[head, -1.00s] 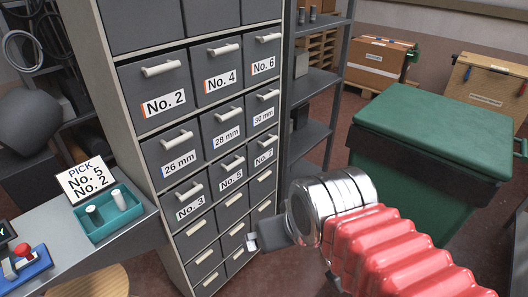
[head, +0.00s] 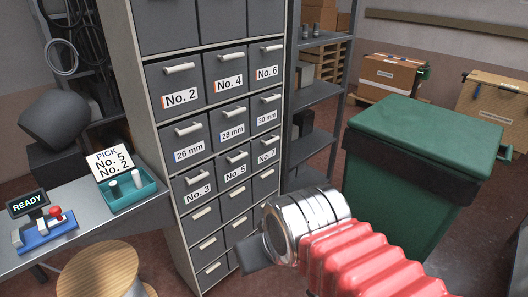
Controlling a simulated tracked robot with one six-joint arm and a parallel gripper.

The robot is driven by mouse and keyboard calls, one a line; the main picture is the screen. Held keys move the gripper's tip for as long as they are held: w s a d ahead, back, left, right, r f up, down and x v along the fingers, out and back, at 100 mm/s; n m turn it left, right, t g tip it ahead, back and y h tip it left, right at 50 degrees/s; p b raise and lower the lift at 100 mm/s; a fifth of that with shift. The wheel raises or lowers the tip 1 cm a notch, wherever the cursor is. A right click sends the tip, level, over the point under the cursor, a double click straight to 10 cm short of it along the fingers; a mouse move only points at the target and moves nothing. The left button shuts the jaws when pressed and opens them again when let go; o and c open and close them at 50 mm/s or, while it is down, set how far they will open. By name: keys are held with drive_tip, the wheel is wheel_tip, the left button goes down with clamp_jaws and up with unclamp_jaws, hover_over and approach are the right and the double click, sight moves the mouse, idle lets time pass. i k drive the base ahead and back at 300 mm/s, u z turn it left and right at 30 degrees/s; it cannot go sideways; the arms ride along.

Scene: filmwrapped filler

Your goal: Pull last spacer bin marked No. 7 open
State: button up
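The bin marked No. 7 (head: 265,150) is a dark grey drawer with a pale bar handle, in the right column of the tall cabinet (head: 140,105). It sits below the 30 mm bin (head: 266,112) and right of the No. 5 bin (head: 236,168). Its front looks flush with its neighbours, so it appears shut. My gripper (head: 251,254) is below and slightly left of it in the picture, in front of the lower unlabelled drawers and apart from the No. 7 handle. My wrist hides the gripper's fingertips, so its opening does not show.
A green lidded bin (head: 425,130) stands right of my arm. A grey shelf rack (head: 315,95) adjoins the cabinet. At left, a bench holds a teal tray (head: 128,198), a PICK sign (head: 110,160) and a READY display (head: 29,202); a wooden spool (head: 95,275) stands in front.

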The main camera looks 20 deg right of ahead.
sight(263, 151)
drive_tip(key=u, duration=0.4)
drive_tip(key=k, duration=0.9)
drive_tip(key=u, duration=0.15)
drive_tip(key=i, duration=0.65)
drive_tip(key=z, duration=0.45)
drive_tip(key=i, duration=1.65)
drive_tip(key=z, duration=0.1)
